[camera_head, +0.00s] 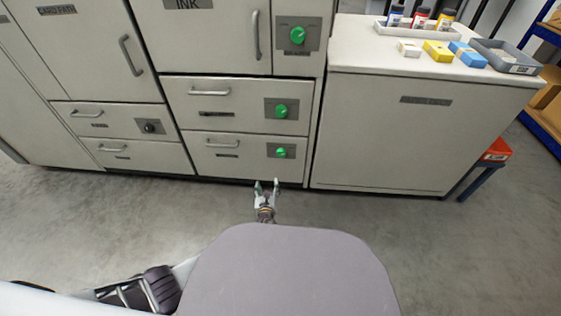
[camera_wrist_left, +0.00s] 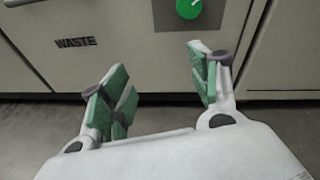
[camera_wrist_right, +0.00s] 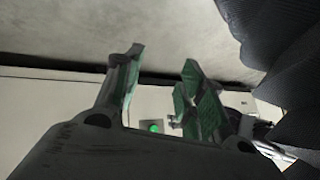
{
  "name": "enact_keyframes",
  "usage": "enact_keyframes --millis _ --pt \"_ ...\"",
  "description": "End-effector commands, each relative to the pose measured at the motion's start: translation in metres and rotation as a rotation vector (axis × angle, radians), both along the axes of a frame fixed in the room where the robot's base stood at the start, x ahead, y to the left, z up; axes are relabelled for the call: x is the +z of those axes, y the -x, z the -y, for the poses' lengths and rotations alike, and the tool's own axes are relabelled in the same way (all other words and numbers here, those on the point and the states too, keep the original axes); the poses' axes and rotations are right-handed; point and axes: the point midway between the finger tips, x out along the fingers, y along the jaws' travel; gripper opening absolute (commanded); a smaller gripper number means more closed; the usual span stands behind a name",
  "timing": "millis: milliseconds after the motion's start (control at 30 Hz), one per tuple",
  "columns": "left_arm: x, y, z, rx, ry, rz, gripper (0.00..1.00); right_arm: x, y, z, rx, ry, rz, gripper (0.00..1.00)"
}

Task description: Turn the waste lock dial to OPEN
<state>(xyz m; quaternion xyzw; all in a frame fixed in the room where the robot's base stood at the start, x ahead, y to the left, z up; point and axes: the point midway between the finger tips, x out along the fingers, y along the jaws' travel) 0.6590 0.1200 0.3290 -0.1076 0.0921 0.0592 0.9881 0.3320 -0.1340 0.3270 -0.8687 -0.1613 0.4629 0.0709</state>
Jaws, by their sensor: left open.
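The waste lock dial (camera_head: 280,152) is a round green knob on a grey plate at the right of the lowest drawer (camera_head: 222,165). In the left wrist view the dial (camera_wrist_left: 189,8) is at the top edge, partly cut off, right of the WASTE label (camera_wrist_left: 76,42). Its pointer and plate lettering are too small to read. My left gripper (camera_head: 266,184) is open and empty, below and in front of the dial, not touching it. My right gripper (camera_wrist_right: 163,75) shows only in its wrist view, its green-padded fingers apart and empty.
A black dial (camera_head: 150,126) is on the left drawers. A white cabinet (camera_head: 395,125) stands at right, with trays and coloured boxes on top. The floor (camera_head: 130,215) in front is clear.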

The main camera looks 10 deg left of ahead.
Motion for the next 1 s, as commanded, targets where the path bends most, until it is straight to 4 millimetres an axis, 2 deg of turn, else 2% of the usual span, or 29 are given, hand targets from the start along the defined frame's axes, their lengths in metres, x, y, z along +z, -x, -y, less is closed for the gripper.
enact_keyframes --millis 200,400,1000 --pt "0.017 -0.015 0.026 -0.071 -0.128 0.109 0.61 0.012 -0.002 -0.01 0.013 -0.035 0.029 0.4" --pt "0.031 -0.021 0.04 -0.106 -0.202 0.172 0.61 0.023 -0.004 -0.015 0.021 -0.054 0.046 0.4" --pt "0.035 -0.021 0.044 -0.113 -0.217 0.185 0.61 0.027 -0.004 -0.016 0.022 -0.058 0.049 0.4"
